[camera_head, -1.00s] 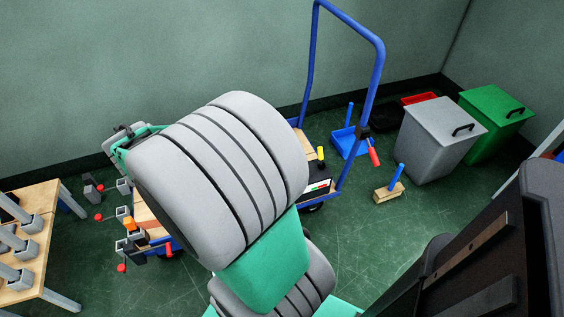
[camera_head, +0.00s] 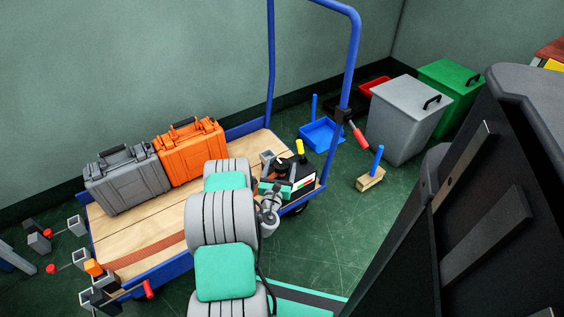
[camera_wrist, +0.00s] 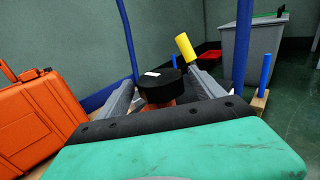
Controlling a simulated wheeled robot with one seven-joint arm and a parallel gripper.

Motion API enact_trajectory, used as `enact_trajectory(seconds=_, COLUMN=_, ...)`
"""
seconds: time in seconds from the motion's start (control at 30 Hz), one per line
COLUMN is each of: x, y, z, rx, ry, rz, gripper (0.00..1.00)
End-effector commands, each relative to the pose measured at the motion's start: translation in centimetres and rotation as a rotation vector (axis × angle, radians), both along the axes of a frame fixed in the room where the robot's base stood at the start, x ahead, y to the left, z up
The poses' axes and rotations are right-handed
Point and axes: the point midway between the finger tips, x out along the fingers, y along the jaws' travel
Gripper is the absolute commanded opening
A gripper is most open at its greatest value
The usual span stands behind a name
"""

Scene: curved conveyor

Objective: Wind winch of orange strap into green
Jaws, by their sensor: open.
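The orange strap (camera_head: 145,251) lies across the wooden deck of the blue cart, and its right part is hidden behind my arm. At the cart's right end is a dark winch unit with a yellow handle (camera_head: 300,147) and a small red, white and green gauge (camera_head: 303,184). The gauge reading is too small to tell. My gripper (camera_head: 283,163) is open at this unit. In the wrist view a black round knob (camera_wrist: 160,87) on an orange-red base stands between its grey fingers; I cannot tell whether they touch it. The yellow handle (camera_wrist: 186,47) rises just behind the right finger.
A grey case (camera_head: 127,180) and an orange case (camera_head: 190,150) stand on the cart (camera_head: 125,225). The cart's blue push frame (camera_head: 355,60) rises behind the gripper. A wooden block with a blue peg (camera_head: 371,178) and grey bin (camera_head: 405,120) are to the right.

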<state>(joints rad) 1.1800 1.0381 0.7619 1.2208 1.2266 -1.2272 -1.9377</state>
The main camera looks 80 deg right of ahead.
Motion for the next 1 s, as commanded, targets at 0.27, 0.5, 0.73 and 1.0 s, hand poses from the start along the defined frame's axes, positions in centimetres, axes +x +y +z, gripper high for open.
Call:
enact_trajectory(seconds=0.27, x=0.0, y=-3.7, z=0.0, rx=0.001, ry=-0.004, rz=-0.004, gripper=0.78)
enact_trajectory(seconds=0.5, x=0.0, y=-4.1, z=0.0, rx=0.001, ry=-0.002, rz=-0.004, gripper=0.78)
enact_trajectory(seconds=0.73, x=0.0, y=-4.1, z=0.0, rx=0.001, ry=-0.002, rz=-0.004, gripper=0.64)
enact_trajectory(seconds=1.0, x=0.1, y=-4.1, z=0.0, rx=0.001, ry=-0.003, rz=-0.004, gripper=0.42)
